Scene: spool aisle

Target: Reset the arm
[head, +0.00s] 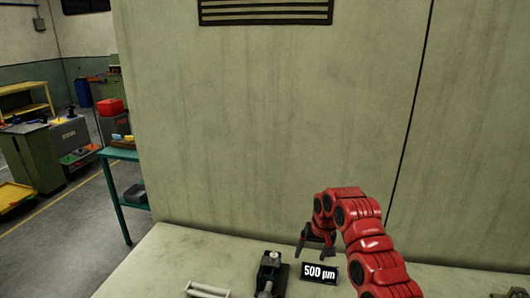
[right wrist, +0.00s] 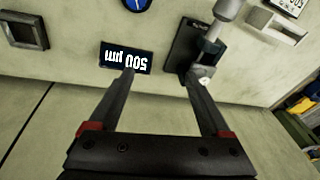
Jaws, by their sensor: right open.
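My right arm, red with dark joints, comes in from the lower right of the head view. Its gripper (head: 316,250) hangs pointing down over the pale bench, beside a black sign (head: 319,272) reading "500 µm". In the right wrist view the two dark fingers of the gripper (right wrist: 161,74) are spread apart with nothing between them. One fingertip overlaps the sign (right wrist: 125,57) in that picture, and the other overlaps part of a black fixture (right wrist: 183,45); contact cannot be told. My left gripper is not in view.
The black fixture (head: 270,270) stands on the bench (head: 175,255) left of the gripper. A pale grey holder (head: 208,290) lies farther left. A tall panel wall (head: 270,120) rises behind the bench. A teal table (head: 118,154) and open floor lie at the left.

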